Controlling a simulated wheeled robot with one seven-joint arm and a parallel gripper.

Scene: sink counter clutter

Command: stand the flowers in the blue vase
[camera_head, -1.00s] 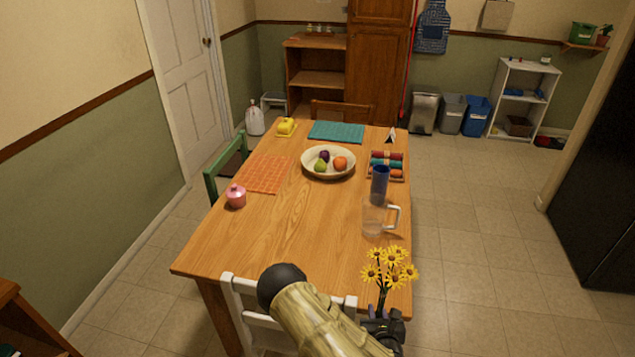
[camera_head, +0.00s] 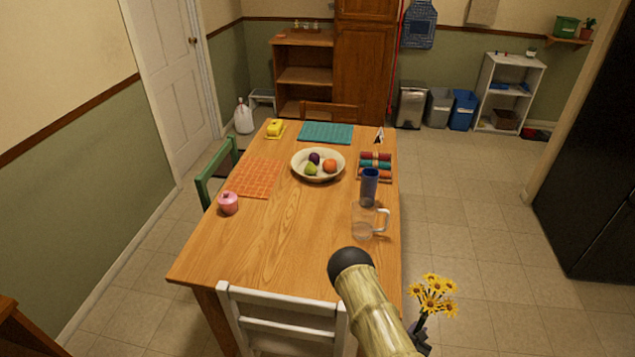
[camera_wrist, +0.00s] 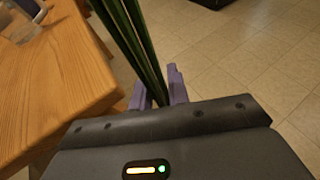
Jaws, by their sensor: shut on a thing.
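The yellow flowers (camera_head: 432,295) stand upright in my gripper (camera_head: 418,332), off the right front edge of the table, over the floor. In the wrist view, my gripper (camera_wrist: 160,92) is shut on their green stems (camera_wrist: 135,45). The blue vase (camera_head: 369,187) stands upright near the table's right edge, behind the clear jug. It is further from me than the flowers. The inside of the vase is hidden from this angle.
A clear jug (camera_head: 366,222) with its handle to the right stands directly in front of the vase. Rolled napkins (camera_head: 375,165) lie behind it. A fruit bowl (camera_head: 317,176) sits at the left. A white chair (camera_head: 285,310) stands at the table's front. Floor to the right is clear.

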